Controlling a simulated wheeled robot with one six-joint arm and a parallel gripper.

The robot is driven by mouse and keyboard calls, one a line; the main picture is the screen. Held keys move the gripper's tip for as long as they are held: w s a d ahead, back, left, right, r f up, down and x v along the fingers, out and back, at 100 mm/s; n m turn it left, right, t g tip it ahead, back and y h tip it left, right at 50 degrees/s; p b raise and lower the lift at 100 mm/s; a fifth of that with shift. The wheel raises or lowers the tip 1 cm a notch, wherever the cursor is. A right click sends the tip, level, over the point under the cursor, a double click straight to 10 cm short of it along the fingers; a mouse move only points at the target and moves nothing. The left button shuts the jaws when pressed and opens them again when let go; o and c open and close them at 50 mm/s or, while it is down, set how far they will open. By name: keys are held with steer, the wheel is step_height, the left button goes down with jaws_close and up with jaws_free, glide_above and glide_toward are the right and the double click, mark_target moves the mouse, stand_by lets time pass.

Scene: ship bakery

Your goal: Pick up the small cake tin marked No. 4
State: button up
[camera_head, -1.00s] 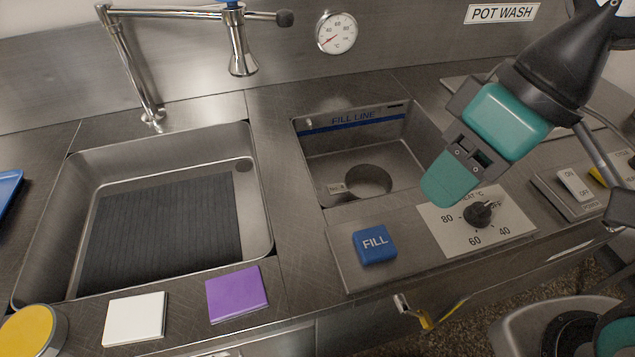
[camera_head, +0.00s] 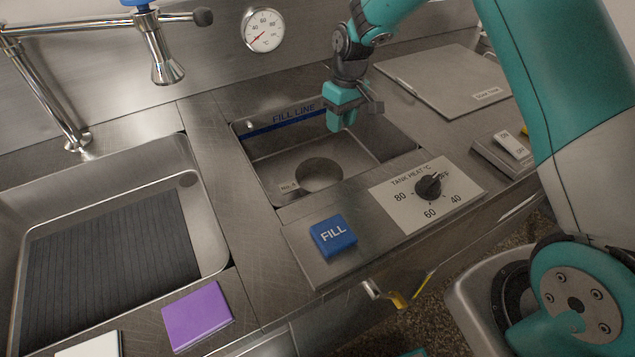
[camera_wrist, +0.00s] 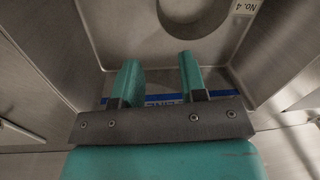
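The small cake tin (camera_head: 319,175) shows as a dark round shape low in the fill tank, with a small "No. 4" label (camera_head: 289,187) at its left. In the wrist view the tin (camera_wrist: 193,12) is cut by the top edge, with its label (camera_wrist: 246,7) at the upper right. How deep it sits I cannot tell. My gripper (camera_head: 341,118) points down over the back right part of the tank, above the tin's level and apart from it. In the wrist view its two fingers (camera_wrist: 160,78) are apart with nothing between them.
Tank walls and rim (camera_head: 400,150) surround the tin. In front are the blue FILL button (camera_head: 333,236) and heat knob (camera_head: 428,187). A tap (camera_head: 165,65) stands over the left sink (camera_head: 215,245). A purple square (camera_head: 197,316) lies at the front. A flat lid (camera_head: 450,75) lies right of the tank.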

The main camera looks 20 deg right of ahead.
mark_target(336, 164)
steer(key=f, duration=0.3)
steer(key=f+p, duration=0.1)
steer(key=f, duration=0.3)
steer(key=a+f+p, duration=0.1)
steer(key=f, duration=0.2)
steer(key=shift+s+f, duration=0.2)
steer(key=shift+s, duration=0.15)
steer(key=shift+s+a+f+p, duration=0.15)
steer(key=shift+f+p, duration=0.35)
steer(key=shift+f, duration=0.8)
steer(key=shift+s+a+f+p, duration=0.15)
steer(key=shift+f+p, duration=0.3)
steer(key=shift+f, duration=0.85)
steer(key=shift+d, duration=0.1)
jaws_close()
